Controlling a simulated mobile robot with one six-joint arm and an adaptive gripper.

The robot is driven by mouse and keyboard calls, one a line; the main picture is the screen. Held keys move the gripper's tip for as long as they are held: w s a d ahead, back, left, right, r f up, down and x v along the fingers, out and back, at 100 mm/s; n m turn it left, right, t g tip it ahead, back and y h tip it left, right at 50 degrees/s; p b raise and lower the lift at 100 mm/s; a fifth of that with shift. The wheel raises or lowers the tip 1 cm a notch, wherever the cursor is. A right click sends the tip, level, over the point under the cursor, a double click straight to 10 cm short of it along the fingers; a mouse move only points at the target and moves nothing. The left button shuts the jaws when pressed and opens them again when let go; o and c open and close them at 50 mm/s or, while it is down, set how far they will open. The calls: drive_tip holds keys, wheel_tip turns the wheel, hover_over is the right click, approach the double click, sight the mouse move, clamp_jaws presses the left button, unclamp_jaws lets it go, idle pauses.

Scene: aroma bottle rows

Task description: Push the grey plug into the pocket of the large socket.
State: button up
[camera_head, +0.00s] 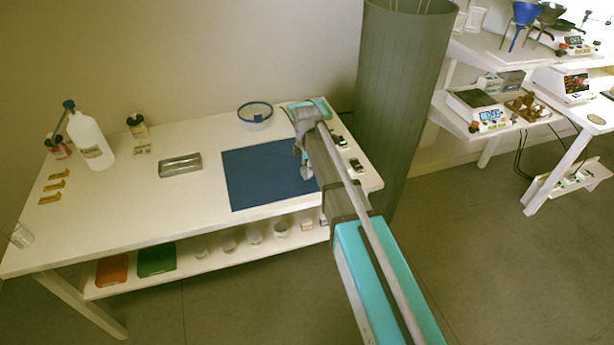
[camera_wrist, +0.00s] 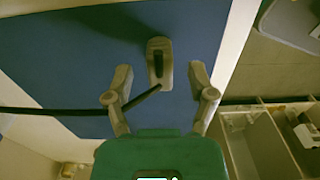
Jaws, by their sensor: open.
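My gripper (camera_wrist: 159,78) is open in the wrist view, with its two fingers spread over the blue mat. A small pale grey piece with a dark middle (camera_wrist: 158,58), which looks like the grey plug, is between and just beyond the fingertips. I see no finger clearly touching it. A thin black line like a cable runs from the left to its near end. In the head view my gripper (camera_head: 305,170) is over the right part of the mat, and the arm hides what is under it. I cannot make out the large socket for sure.
The blue mat (camera_head: 262,176) lies on the white table (camera_head: 110,205). Small dark devices (camera_head: 355,164) sit by the right edge. A metal tray (camera_head: 180,166), a blue-rimmed round dish (camera_head: 255,113) and a white bottle (camera_head: 90,140) stand elsewhere. A grey column (camera_head: 400,90) rises behind.

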drive_tip(key=shift+f+b, duration=0.9)
drive_tip(key=shift+f, duration=0.3)
clamp_jaws()
